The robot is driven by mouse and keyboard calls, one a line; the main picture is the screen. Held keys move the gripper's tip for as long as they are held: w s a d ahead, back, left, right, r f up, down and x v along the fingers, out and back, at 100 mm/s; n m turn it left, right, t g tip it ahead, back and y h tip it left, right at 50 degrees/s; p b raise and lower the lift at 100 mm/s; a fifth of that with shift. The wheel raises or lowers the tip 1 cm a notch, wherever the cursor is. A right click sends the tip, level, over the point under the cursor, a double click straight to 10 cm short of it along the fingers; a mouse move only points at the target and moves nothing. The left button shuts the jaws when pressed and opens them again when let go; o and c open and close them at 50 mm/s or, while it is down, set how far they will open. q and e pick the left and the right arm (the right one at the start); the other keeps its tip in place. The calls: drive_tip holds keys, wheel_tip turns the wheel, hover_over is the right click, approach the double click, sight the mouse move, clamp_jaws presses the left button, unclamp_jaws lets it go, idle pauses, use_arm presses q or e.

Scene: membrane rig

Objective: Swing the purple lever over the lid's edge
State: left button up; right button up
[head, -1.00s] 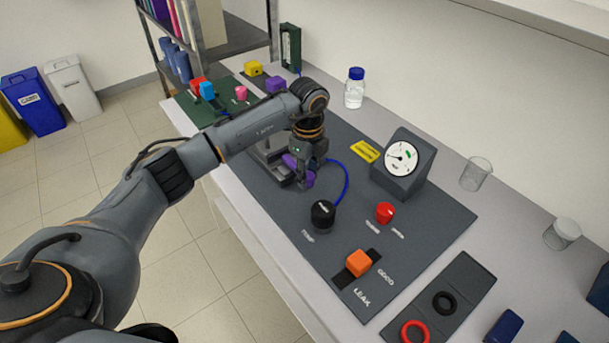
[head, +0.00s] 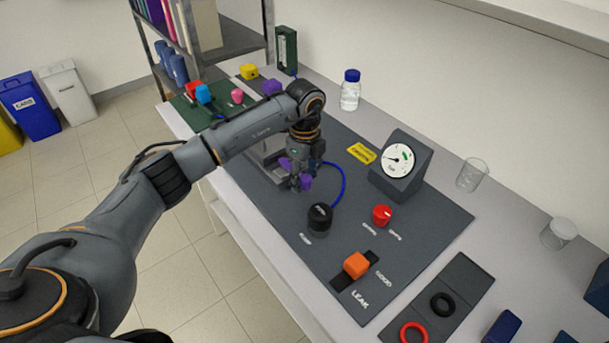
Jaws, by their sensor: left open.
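The purple lever (head: 286,163) shows only in part, as purple patches beside and between the fingers of my left gripper (head: 300,184). The gripper points down at the near side of the grey metal cell on the dark board. Its jaws are open around or right beside the lever; I cannot tell whether they touch it. The lid (head: 262,151) is mostly hidden behind my left arm and wrist, so the lever's position against its edge is unclear. My right gripper is not in view.
A blue tube (head: 344,184) curves close to the gripper's right. A black knob (head: 319,217), a red knob (head: 382,215), a gauge (head: 399,165) and an orange slider (head: 356,264) stand on the board (head: 420,225). A bottle (head: 350,92) stands behind.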

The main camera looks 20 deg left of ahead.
use_arm(q)
wheel_tip(320, 180, up, 12)
idle(0.4)
drive_tip(key=shift+f, duration=0.1)
idle(0.3)
